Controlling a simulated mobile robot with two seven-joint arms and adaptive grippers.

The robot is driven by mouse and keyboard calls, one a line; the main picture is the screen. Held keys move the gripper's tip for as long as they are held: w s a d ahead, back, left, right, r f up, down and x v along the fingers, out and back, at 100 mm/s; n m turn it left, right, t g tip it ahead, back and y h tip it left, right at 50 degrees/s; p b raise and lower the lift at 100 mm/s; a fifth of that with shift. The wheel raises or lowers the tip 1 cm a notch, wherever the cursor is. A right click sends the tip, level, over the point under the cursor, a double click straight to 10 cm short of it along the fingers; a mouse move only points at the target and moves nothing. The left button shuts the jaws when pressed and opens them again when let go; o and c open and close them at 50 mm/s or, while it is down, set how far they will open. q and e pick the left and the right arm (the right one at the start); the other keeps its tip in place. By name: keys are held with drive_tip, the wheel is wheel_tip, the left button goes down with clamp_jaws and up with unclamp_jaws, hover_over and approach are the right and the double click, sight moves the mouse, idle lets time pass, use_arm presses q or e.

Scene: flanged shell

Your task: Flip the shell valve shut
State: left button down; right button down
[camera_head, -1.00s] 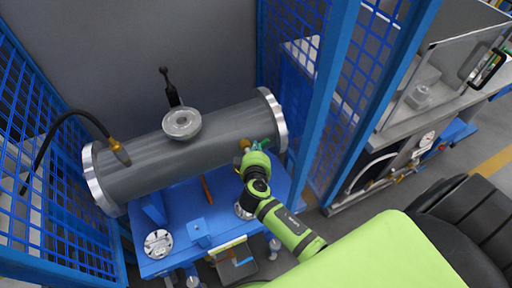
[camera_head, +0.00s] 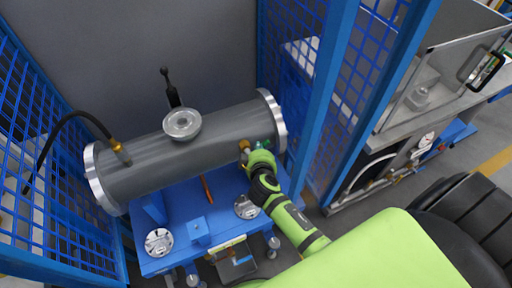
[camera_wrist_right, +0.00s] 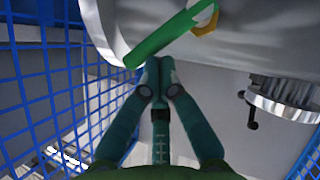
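The grey flanged shell (camera_head: 205,135) lies across the blue stand. A brass fitting (camera_head: 244,146) of the valve sits low on its right end. In the right wrist view, the green valve handle (camera_wrist_right: 165,38) runs slantwise from a brass nut (camera_wrist_right: 205,20) to a free end at lower left. My right gripper (camera_head: 262,150) is at the valve, partly hiding it in the head view. In the wrist view its fingertips (camera_wrist_right: 160,62) are together, with nothing seen between them, just below the handle. I cannot tell whether they touch it. My left gripper is not in view.
Blue mesh fences (camera_head: 290,85) stand on both sides of the shell. A black hose (camera_head: 75,113) joins the shell's left end. A round top flange (camera_head: 182,123) has a black lever (camera_head: 168,85) behind it. The blue stand (camera_head: 190,225) carries round metal plates.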

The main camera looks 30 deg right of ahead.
drive_tip(key=shift+s+d+f+m+y+p, duration=0.1)
drive_tip(key=shift+d+f+m+y+p, duration=0.2)
drive_tip(key=shift+d, duration=0.2)
drive_tip(key=shift+d+f+m+y+p, duration=0.15)
drive_tip(key=shift+d+m+y+p, duration=0.15)
drive_tip(key=shift+d, duration=0.2)
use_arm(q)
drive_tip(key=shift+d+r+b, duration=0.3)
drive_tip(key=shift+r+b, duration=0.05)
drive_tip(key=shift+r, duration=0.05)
use_arm(e)
drive_tip(key=shift+d+f, duration=0.75)
drive_tip(key=shift+f, duration=0.15)
drive_tip(key=v, duration=1.2)
